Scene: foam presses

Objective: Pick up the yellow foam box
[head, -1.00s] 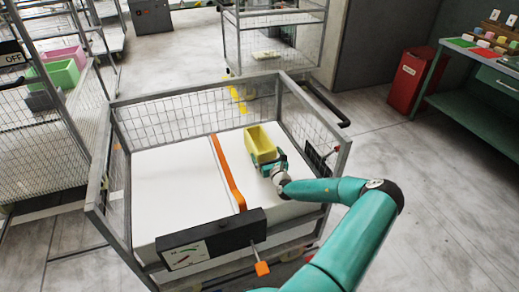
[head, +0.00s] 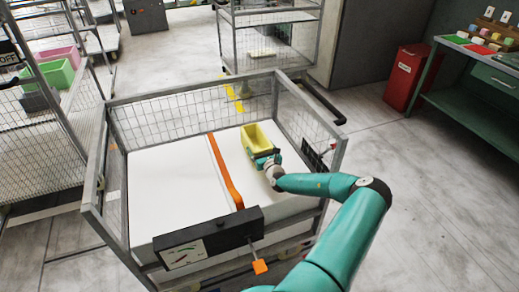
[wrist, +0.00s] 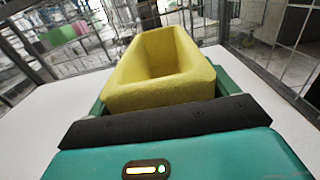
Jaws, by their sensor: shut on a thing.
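The yellow foam box (head: 256,136) is an open-topped box on the right part of the white surface inside the wire-sided press. It also shows large in the wrist view (wrist: 158,96), with its near end between my jaws. My gripper (head: 265,158) is at the near end of the box and shut on it. In the wrist view the green fingers lie along both sides of the box. The underside of the box is hidden, so I cannot tell whether it touches the white surface.
Wire mesh walls and grey rails (head: 190,92) surround the white surface (head: 170,190). An orange strap (head: 224,172) runs across it, left of the box. A black gauge box (head: 208,238) with an orange-tipped lever (head: 260,266) is at the front. A red bin (head: 408,78) stands beyond on the right.

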